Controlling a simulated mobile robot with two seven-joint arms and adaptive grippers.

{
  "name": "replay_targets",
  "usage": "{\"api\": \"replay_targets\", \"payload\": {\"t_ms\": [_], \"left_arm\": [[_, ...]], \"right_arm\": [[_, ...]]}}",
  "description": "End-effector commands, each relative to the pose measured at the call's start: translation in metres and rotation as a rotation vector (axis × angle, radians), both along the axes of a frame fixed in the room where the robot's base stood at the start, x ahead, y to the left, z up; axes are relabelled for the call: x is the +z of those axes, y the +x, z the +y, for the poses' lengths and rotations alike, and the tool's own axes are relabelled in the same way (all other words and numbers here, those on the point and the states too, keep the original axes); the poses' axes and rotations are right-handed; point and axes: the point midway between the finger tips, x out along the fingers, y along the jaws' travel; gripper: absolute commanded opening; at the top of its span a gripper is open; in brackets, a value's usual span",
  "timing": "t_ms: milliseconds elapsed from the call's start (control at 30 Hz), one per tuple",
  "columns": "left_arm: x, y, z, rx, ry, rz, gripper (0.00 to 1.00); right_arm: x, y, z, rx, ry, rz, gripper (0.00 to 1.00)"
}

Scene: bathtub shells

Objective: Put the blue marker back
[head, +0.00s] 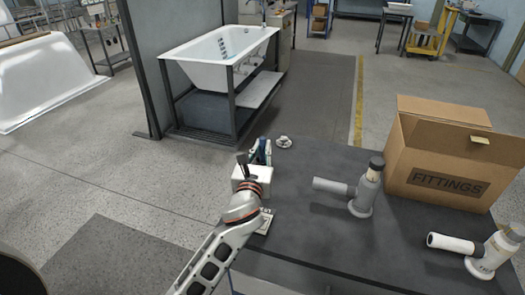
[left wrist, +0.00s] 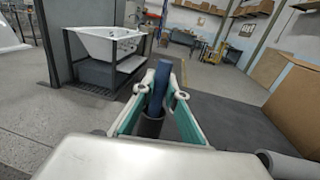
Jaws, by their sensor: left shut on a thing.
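In the head view the marker is small and mostly hidden by the gripper. My right gripper is not in view.
The dark table (head: 310,240) holds a small round flange (head: 284,142), a grey pipe fitting (head: 350,192), a second fitting (head: 480,250) and an open cardboard FITTINGS box (head: 445,150). A white bathtub (head: 215,62) stands on a frame beyond. The table's middle is clear.

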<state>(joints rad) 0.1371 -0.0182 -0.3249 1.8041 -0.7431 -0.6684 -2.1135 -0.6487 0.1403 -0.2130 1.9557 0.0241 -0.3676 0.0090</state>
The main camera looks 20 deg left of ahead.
Motion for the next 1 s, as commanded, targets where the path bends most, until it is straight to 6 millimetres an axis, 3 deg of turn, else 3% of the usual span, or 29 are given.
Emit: {"api": "replay_targets", "payload": {"t_ms": [367, 400, 467, 867, 1000], "left_arm": [[-0.003, 0.0, 0.0, 0.0, 0.0, -0.001, 0.0], [-0.004, 0.0, 0.0, 0.0, 0.0, -0.001, 0.15], [-0.003, 0.0, 0.0, 0.0, -0.001, -0.001, 0.29], [0.001, 0.0, 0.0, 0.0, -0.001, -0.002, 0.29], [0.0, -0.016, -0.002, -0.001, 0.0, 0.0, 0.29]], "right_arm": [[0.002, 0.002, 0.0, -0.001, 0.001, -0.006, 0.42], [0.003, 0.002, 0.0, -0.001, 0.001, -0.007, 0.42], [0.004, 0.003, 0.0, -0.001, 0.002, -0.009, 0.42], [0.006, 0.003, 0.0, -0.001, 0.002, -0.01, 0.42], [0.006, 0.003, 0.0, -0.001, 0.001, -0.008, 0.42]]}}
